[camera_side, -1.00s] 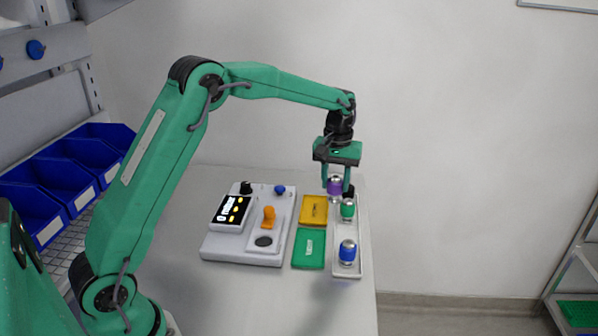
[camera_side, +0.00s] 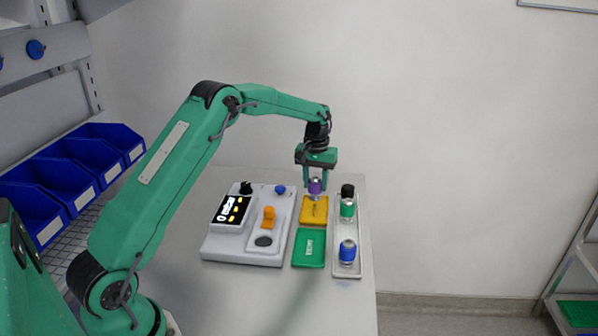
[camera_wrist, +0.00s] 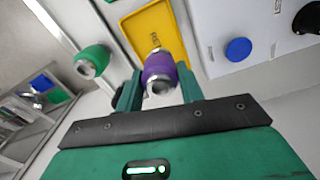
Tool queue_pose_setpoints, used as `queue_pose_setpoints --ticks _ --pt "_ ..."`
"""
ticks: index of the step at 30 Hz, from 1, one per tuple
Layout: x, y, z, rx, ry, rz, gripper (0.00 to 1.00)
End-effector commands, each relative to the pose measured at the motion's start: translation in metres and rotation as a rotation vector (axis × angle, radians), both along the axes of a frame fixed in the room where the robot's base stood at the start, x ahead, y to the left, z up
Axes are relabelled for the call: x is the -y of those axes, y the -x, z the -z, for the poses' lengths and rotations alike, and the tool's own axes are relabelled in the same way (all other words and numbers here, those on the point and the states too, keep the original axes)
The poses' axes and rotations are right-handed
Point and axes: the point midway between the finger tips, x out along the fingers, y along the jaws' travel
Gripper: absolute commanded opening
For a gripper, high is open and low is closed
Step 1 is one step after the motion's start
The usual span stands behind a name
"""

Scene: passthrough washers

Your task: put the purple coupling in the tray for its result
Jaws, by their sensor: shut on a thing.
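The purple coupling (camera_side: 315,186) with silver ends is held between the fingers of my gripper (camera_side: 315,182), just above or at the far part of the yellow tray (camera_side: 314,212). In the wrist view the coupling (camera_wrist: 160,72) sits between the green fingers, with the yellow tray (camera_wrist: 150,25) beyond it. A green tray (camera_side: 309,248) lies in front of the yellow one. Whether the coupling touches the yellow tray cannot be told.
A white rack (camera_side: 347,268) on the right holds a green coupling (camera_side: 347,209), a blue coupling (camera_side: 347,252) and a black-topped piece (camera_side: 347,190). A grey test device (camera_side: 240,250) with a lit display (camera_side: 231,210) and an orange lever (camera_side: 268,217) stands left of the trays.

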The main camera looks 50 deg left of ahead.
Motion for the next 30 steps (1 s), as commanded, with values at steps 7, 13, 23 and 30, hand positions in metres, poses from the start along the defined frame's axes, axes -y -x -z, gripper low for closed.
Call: queue_pose_setpoints --ticks 7,13,23,30 --pt "0.000 0.000 0.006 -0.001 0.001 0.000 0.07" --pt "0.000 0.000 0.027 -0.002 0.000 0.000 0.07" --pt "0.000 0.000 0.040 0.000 0.000 0.000 0.07" --pt "0.000 0.000 0.043 0.000 0.000 0.000 0.07"
